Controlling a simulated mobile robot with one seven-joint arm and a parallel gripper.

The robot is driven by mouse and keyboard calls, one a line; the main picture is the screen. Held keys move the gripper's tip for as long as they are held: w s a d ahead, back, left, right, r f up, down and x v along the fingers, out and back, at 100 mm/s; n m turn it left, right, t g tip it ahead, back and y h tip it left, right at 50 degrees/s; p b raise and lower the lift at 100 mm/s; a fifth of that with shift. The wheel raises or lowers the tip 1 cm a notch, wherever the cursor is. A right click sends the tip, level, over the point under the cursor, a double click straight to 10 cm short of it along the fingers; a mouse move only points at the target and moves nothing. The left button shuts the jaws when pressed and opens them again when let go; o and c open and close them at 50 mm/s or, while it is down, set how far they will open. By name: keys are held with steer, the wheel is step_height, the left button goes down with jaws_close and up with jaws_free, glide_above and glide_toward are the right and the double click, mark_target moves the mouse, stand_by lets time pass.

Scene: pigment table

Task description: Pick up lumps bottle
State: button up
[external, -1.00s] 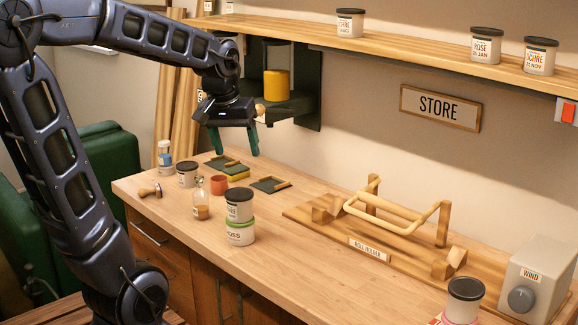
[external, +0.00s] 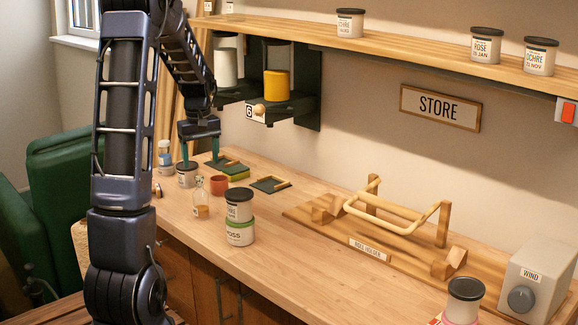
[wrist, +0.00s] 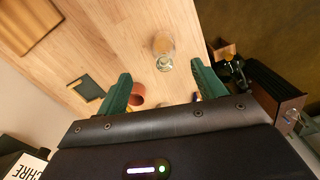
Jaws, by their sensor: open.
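A small clear glass bottle with amber contents (external: 201,209) stands on the wooden bench, left of two stacked jars. It also shows in the wrist view (wrist: 163,45), ahead of the space between my fingers. A second bottle with a blue label (external: 164,158) stands at the bench's far left end. I cannot read which one is the lumps bottle. My gripper (external: 200,150) is open and empty, above the far left of the bench, near a dark-lidded jar (external: 187,176). In the wrist view my green fingers (wrist: 163,84) are spread apart, touching nothing that I can see.
A terracotta cup (external: 219,185) and green pads (external: 270,184) are close to the amber bottle. The stacked jars (external: 240,222) stand right of it. A shelf (external: 400,47) and a dark rack (external: 308,95) hang above.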

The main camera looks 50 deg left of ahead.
mark_target(200, 187)
steer(key=shift+s+a+f, duration=0.1)
steer(key=shift+a+f, duration=0.55)
steer(key=shift+a, duration=0.05)
step_height(200, 187, down, 10)
steer(key=shift+f, duration=0.25)
steer(key=c, duration=1.1)
